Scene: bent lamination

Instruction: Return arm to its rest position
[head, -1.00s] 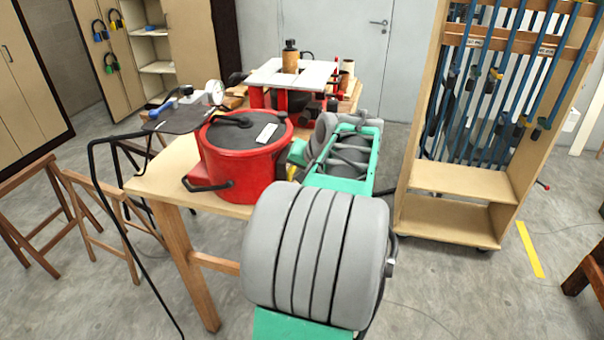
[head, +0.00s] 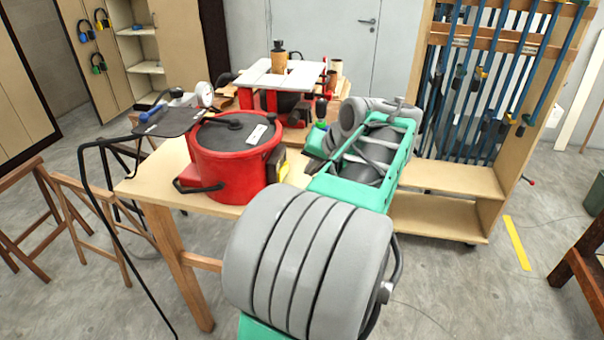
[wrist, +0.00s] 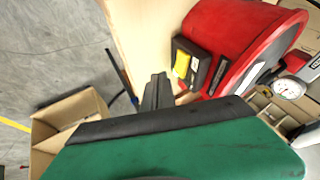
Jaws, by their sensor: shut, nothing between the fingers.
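My arm, grey and green, reaches forward from the bottom of the head view, its upper links bent beside the worktable. In the wrist view my gripper (wrist: 158,92) shows as dark fingers beyond the green housing, closed together with nothing between them. The fingers are beside the red pot (wrist: 240,40) and its black control box with a yellow label (wrist: 185,65); a gap to the box cannot be judged surely. In the head view the red pot (head: 235,160) stands on the table, left of my arm. The fingers are hard to make out there.
The wooden table (head: 150,187) also holds a pressure gauge (head: 205,93) and a red-legged stand with a white top (head: 285,75). A clamp rack (head: 440,185) stands behind my arm at right. Wooden trestles (head: 85,210) stand left.

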